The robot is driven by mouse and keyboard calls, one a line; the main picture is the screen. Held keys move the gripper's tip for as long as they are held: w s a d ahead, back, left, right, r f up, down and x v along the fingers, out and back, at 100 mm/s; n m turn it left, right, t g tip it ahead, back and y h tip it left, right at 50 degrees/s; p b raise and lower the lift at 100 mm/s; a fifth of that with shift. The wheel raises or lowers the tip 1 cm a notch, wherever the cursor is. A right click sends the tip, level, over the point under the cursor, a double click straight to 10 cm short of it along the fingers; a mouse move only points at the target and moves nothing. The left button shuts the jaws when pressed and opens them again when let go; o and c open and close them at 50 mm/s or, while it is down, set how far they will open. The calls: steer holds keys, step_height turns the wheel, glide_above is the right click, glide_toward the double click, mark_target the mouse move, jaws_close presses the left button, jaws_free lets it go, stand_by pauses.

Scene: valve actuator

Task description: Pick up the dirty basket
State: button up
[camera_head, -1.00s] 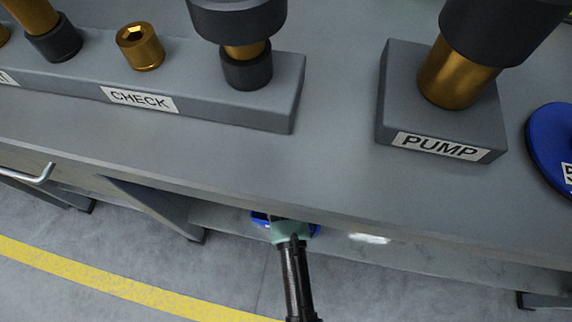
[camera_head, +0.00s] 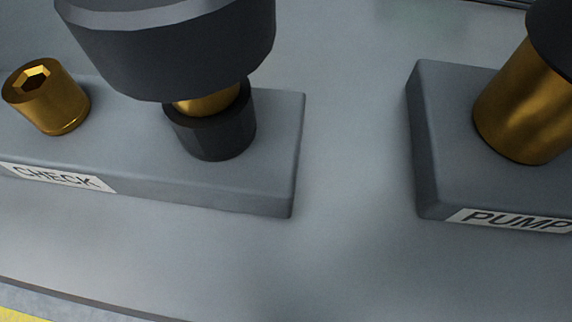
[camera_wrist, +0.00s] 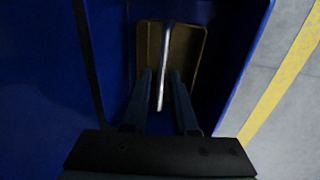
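In the wrist view, blue walls (camera_wrist: 225,70) fill most of the picture, probably those of the blue basket; no label shows. A tan-brown rectangular panel (camera_wrist: 190,42) lies between the walls. A thin pale bar (camera_wrist: 164,75) runs in front of it, possibly a handle. My gripper (camera_wrist: 162,78) is open, its two dark fingers on either side of the bar with small gaps. I cannot tell whether either finger touches it. Neither the basket nor my gripper shows in the head view now.
The grey worktop (camera_head: 350,265) fills the head view. It carries a CHECK block (camera_head: 275,180) with brass and dark fittings, and a PUMP block (camera_head: 430,150) at right. In the wrist view, concrete floor with a yellow line (camera_wrist: 285,75) shows at right.

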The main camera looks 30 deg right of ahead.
steer(key=f+b, duration=0.2)
steer(key=f, duration=0.1)
steer(key=f+b, duration=0.2)
steer(key=shift+w+d, duration=0.25)
steer(key=shift+w, duration=0.05)
jaws_close()
stand_by(1.1)
